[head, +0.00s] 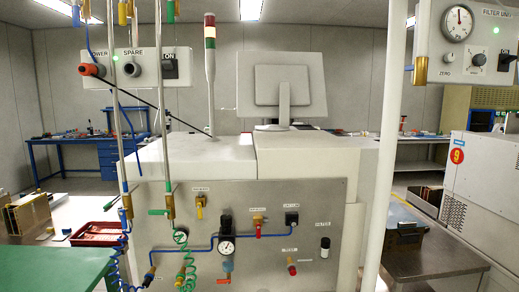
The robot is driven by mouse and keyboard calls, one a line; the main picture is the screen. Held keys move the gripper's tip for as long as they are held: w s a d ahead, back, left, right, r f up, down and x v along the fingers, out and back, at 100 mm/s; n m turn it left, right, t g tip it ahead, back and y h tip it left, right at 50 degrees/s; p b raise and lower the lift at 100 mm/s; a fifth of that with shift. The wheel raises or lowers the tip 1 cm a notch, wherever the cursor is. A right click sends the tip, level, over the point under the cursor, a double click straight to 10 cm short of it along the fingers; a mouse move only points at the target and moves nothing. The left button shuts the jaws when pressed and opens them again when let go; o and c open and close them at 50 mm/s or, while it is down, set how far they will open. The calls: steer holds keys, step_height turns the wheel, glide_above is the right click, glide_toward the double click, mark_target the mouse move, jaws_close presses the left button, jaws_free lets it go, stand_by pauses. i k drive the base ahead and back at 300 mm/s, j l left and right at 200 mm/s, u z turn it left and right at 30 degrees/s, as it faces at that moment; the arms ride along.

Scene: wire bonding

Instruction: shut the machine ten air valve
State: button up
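A grey panel (330,192) on the front of a pale machine (225,152) carries several valves and blue air lines. A yellow-handled valve (199,205) is at its upper left. A red-handled valve (258,222) sits right of it on the blue line. A round gauge with a regulator (225,246) is between and below them. A red handle (222,281) shows at the bottom edge. The small labels above the valves are too blurred to read, so I cannot tell which is machine ten's air valve. My gripper is not in view.
A white post (390,130) stands right of the panel. Thin vertical pipes (163,110) and coiled hoses (188,262) hang in front of its left side. A green table (55,268) is at lower left, a metal table (430,255) at right. Machine "9" (485,175) stands far right.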

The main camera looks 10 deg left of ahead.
mark_target(122, 212)
steer(key=u, duration=1.35)
steer(key=i+j, duration=0.15)
steer(key=i, duration=0.2)
steer(key=i+j+u, duration=0.1)
steer(key=i, duration=0.25)
steer(key=i+j+u, duration=0.1)
steer(key=j, duration=0.45)
